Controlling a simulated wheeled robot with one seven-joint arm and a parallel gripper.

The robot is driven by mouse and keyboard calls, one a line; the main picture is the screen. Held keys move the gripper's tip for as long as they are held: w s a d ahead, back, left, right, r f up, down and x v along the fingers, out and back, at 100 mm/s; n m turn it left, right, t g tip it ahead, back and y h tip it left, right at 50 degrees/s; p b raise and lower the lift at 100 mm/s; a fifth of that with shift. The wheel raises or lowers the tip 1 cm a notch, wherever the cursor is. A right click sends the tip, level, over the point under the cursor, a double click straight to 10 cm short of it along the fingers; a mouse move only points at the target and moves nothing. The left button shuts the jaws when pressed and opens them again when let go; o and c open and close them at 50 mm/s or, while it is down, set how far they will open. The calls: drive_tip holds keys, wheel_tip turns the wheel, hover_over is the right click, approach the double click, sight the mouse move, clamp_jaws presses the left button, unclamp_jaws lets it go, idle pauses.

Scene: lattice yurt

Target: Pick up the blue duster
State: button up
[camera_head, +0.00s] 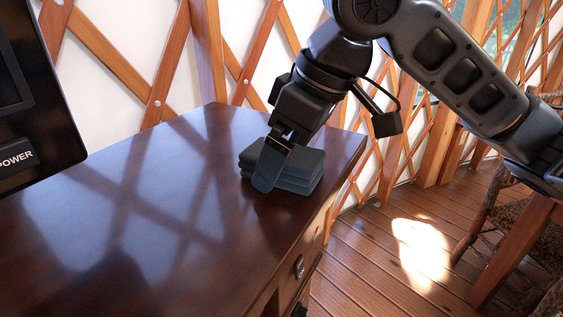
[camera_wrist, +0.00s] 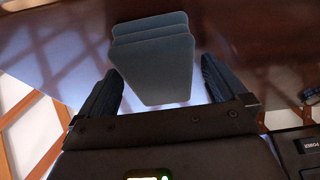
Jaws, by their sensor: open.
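The blue duster (camera_head: 301,168) looks like a folded, layered stack of dark blue-grey cloth. It lies on the dark wooden cabinet top (camera_head: 150,230) near its far right corner. In the wrist view the duster (camera_wrist: 153,62) sits ahead of and between my two fingers. My gripper (camera_head: 268,178) is at the duster's near left side in the head view and covers part of it. In the wrist view my gripper (camera_wrist: 160,88) is open, with a finger on each side of the duster's near end. I cannot tell whether the fingers touch it.
A black device marked POWER (camera_head: 35,110) stands at the left of the cabinet top. The lattice wall (camera_head: 130,60) rises behind. A drawer handle (camera_head: 299,266) is on the cabinet's right side. A chair (camera_head: 500,215) stands at the right. The middle of the top is clear.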

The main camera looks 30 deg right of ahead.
drive_tip(key=shift+c, duration=0.5)
drive_tip(key=c, duration=1)
drive_tip(key=shift+o, duration=0.2)
drive_tip(key=shift+r, duration=0.1)
drive_tip(key=shift+r, duration=0.65)
wheel_tip(320, 180, up, 3)
drive_tip(key=s+d+r, duration=0.6)
drive_tip(key=s+d, duration=0.1)
drive_tip(key=d, duration=0.1)
drive_tip(key=shift+s+d+r, duration=0.3)
drive_tip(key=shift+s+d, duration=0.05)
drive_tip(key=shift+d, duration=0.05)
